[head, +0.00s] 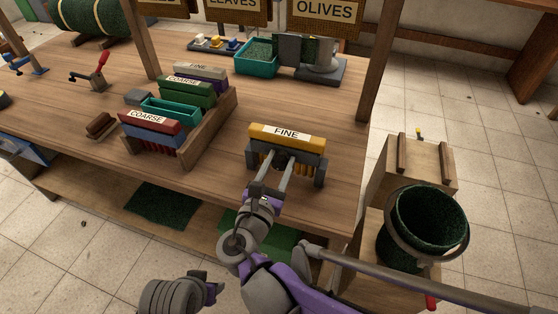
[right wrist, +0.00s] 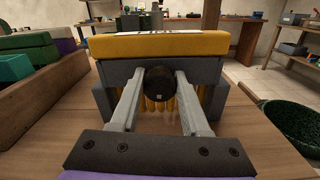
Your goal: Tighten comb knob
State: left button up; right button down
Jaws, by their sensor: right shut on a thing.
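The yellow comb labelled FINE (head: 287,138) sits in a grey holder (head: 319,174) near the table's front right corner. Its dark round comb knob (right wrist: 159,84) faces me, with yellow tines below and behind it in the right wrist view. My right gripper (head: 279,162) reaches in from the front and is shut on the knob, one finger on each side; it also shows in the right wrist view (right wrist: 160,88). The knob is largely hidden by the fingers in the head view.
A wooden rack (head: 210,130) with several labelled combs stands to the left. A teal crate (head: 257,67) and a grey device are at the back. A wooden post (head: 378,60) rises at the right. A dark green tub (head: 432,217) is beyond the table's right edge.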

jog(key=m+p, duration=0.1)
jog(key=m, duration=0.2)
jog(key=shift+r+m, duration=0.1)
jog(key=shift+m, duration=0.2)
jog(key=m+p, duration=0.2)
jog(key=m, duration=0.2)
jog(key=shift+d+m, duration=0.1)
jog(key=shift+m, duration=0.2)
jog(key=m+p, duration=0.1)
jog(key=m, duration=0.3)
jog(key=shift+f+m, duration=0.2)
jog(key=shift+m, duration=1.9)
jog(key=shift+p, duration=0.3)
jog(key=shift+c, duration=1.9)
grip_release()
